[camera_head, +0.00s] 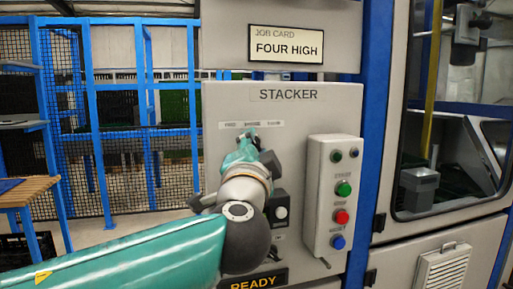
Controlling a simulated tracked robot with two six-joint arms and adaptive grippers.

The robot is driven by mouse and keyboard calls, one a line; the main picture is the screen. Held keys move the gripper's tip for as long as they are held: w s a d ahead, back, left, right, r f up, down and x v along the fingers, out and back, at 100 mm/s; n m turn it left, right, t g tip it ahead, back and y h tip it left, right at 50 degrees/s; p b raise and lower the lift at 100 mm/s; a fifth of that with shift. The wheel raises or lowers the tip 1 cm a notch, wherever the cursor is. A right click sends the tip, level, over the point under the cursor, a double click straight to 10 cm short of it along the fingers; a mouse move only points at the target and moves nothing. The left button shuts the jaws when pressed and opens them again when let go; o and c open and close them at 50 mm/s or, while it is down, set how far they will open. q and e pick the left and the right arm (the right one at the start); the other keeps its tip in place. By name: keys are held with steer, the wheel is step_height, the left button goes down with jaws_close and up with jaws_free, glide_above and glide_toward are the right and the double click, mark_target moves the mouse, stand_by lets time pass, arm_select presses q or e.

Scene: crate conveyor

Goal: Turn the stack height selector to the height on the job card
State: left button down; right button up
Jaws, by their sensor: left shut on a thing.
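The job card (286,44) above the panel reads "FOUR HIGH". The grey panel (227,97) is marked "STACKER". My teal left arm comes in from the lower left and reaches up to the panel. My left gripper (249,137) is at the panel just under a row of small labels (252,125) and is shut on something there. The stack height selector appears to be behind the gripper, hidden by it and my wrist, so its setting cannot be read. My right gripper is not in view.
A button box (320,200) with green, red and blue buttons stands out from the panel to the right. A "READY" sign (255,281) is below. A blue post (375,110) and a windowed cabinet are further right, mesh fencing (120,170) at left.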

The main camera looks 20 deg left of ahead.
arm_select(q)
steer(key=m+g+p, duration=0.1)
steer(key=m+p, duration=0.1)
steer(key=m, duration=0.2)
steer(key=shift+r+h, duration=0.15)
steer(key=shift+h, duration=0.25)
steer(key=m+g+p, duration=0.1)
steer(key=m+p, duration=0.1)
steer(key=p, duration=0.1)
steer(key=m+g+p, duration=0.1)
steer(key=m+p, duration=0.1)
steer(key=p, duration=0.1)
steer(key=m+g+p, duration=0.1)
steer(key=m+p, duration=0.2)
steer(key=shift+d+r, duration=0.1)
steer(key=shift+r, duration=0.15)
steer(key=shift+f+m+g+p, duration=0.2)
steer(key=shift+m+g+p, duration=0.5)
steer(key=shift+m+p, duration=0.55)
steer(key=shift+y, duration=0.3)
